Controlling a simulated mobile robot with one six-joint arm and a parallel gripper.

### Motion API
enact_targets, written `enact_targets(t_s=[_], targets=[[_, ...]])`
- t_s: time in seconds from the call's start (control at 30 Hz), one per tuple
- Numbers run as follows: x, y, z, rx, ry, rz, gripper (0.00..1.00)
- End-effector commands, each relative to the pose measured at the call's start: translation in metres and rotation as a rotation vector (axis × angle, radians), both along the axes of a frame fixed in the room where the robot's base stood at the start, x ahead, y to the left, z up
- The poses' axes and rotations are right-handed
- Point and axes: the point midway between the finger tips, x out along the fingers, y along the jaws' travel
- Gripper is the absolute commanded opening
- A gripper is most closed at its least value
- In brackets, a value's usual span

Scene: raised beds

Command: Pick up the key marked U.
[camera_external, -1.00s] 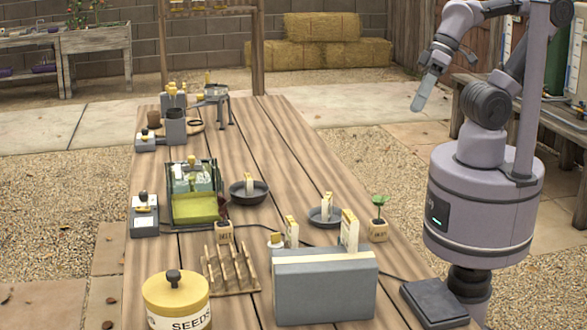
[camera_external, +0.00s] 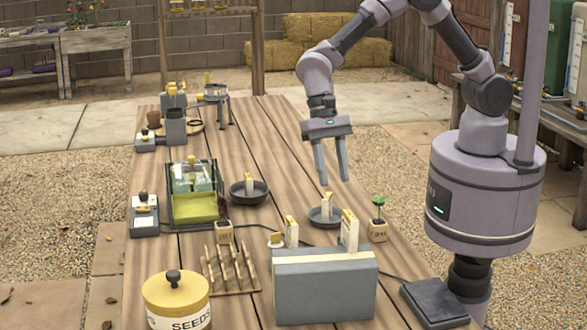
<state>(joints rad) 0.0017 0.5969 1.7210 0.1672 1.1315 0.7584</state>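Several upright cream tags with yellow tops stand about the table and may be the keys. No letter on them is readable, so I cannot tell which is marked U. One tag (camera_external: 327,203) stands in a small dark dish (camera_external: 325,221), another tag (camera_external: 249,183) in a dark bowl (camera_external: 249,196). A tag (camera_external: 292,231) and a larger tag (camera_external: 349,229) stand by the grey box (camera_external: 324,290). My gripper (camera_external: 331,178) points down with its two fingers apart and nothing between them. It appears above and slightly behind the small dish.
A wooden rack (camera_external: 228,272) and a yellow-lidded seed jar (camera_external: 176,300) stand at the front left. A glass-sided tray (camera_external: 197,207) is left of the bowl. A small potted plant (camera_external: 378,230) stands at the right edge. The table's far right part is clear.

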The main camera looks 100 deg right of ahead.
Motion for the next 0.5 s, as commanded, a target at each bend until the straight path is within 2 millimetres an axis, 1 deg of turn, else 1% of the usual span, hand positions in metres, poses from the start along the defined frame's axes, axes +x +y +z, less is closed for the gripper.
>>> enact_targets(t_s=[0.03,0.1,0.23,0.33,0.5], targets=[[-0.002,0.005,-0.017,0.0,0.003,0.002,0.39],[-0.004,0.013,-0.039,0.0,0.003,0.003,0.39],[-0.007,0.028,-0.075,-0.001,0.002,0.006,0.39],[-0.009,0.036,-0.094,-0.002,0.0,0.005,0.39],[-0.01,0.042,-0.107,-0.002,-0.001,0.004,0.39]])
